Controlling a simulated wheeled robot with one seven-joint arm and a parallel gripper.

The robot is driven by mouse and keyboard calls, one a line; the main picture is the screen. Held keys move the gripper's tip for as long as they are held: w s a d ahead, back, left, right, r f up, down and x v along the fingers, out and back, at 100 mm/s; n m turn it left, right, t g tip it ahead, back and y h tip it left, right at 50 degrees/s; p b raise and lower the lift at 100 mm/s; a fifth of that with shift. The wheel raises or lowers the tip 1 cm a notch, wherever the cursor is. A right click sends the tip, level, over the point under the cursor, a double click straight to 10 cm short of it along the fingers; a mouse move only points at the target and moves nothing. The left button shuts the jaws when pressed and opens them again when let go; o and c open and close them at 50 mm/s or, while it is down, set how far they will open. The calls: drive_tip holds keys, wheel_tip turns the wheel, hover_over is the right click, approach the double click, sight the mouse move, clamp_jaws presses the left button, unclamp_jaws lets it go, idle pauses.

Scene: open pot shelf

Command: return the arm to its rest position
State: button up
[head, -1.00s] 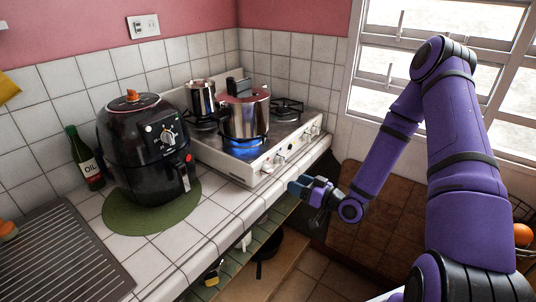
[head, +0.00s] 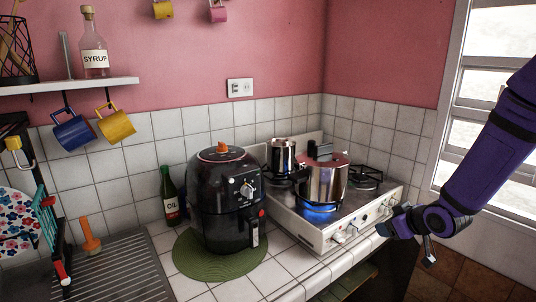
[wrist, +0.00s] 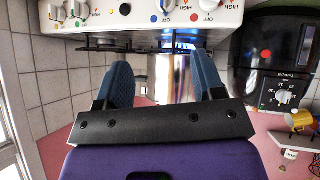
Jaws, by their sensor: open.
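My arm (head: 495,150) reaches in from the right edge of the head view, its upper part cut off. My gripper (head: 398,222) hangs in front of the stove's right front side. In the wrist view my gripper (wrist: 164,78) shows two blue fingers spread apart, with nothing held between them. The steel pot with a reddish lid (head: 322,180) stands on the lit front burner. It shows behind the fingers in the wrist view, apart from them as far as I can tell.
The white stove (head: 325,238) has knobs along its front. A black air fryer (head: 225,205) stands on a green mat (head: 190,262), beside an oil bottle (head: 170,197). A shelf (head: 70,87) with hanging mugs is at the left. A window (head: 480,120) is behind my arm.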

drive_tip(key=s+r+m+g+h, duration=0.1)
drive_tip(key=s+r+m+h, duration=0.1)
drive_tip(key=s+r, duration=0.5)
drive_tip(key=s+r+m+g+h, duration=0.1)
drive_tip(key=s+r+h, duration=0.25)
drive_tip(key=r, duration=0.55)
drive_tip(key=s+a+r+m+g+y, duration=0.1)
drive_tip(key=s+r, duration=0.2)
drive_tip(key=s, duration=0.7)
drive_tip(key=s+a+r+m+g+y, duration=0.1)
drive_tip(key=s+r, duration=0.3)
drive_tip(key=s, duration=0.6)
drive_tip(key=shift+a+r+m, duration=0.15)
drive_tip(key=shift+a+m, duration=0.45)
drive_tip(key=shift+a, duration=0.2)
